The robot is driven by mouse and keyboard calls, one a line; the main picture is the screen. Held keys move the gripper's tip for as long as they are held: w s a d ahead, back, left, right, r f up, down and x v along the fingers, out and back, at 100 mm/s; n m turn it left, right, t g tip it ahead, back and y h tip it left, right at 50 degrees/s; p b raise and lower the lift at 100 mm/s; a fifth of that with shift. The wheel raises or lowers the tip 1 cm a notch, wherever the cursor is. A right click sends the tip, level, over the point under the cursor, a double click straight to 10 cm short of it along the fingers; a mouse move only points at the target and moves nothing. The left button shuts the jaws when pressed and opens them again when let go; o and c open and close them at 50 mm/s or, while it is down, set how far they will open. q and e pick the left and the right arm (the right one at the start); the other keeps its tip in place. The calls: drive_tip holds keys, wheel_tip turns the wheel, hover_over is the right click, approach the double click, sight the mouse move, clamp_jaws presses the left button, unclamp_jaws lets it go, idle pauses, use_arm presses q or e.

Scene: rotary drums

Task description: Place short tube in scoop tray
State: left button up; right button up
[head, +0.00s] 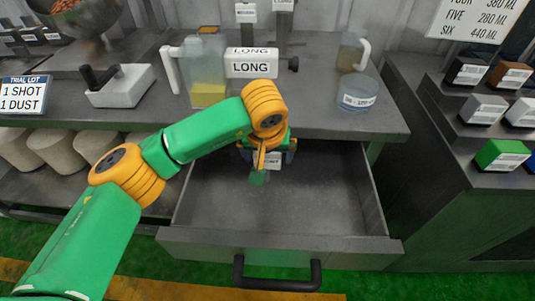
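My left gripper (262,172) is over the open metal drawer (325,205), near its back end, pointing down. A small greenish piece shows at its tip; I cannot tell whether it is a fingertip or a held thing. A small white label, partly hidden by the gripper, shows just behind it. No short tube can be made out clearly, and no scoop tray can be told for sure. My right gripper is not in view.
Coloured boxes (501,155) sit on the right shelves. The drawer's front is clear.

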use_arm(q)
drive_tip(key=shift+r, duration=0.35)
drive_tip(key=v, duration=1.1)
drive_tip(key=shift+s+r, duration=0.25)
drive_tip(key=shift+r, duration=0.05)
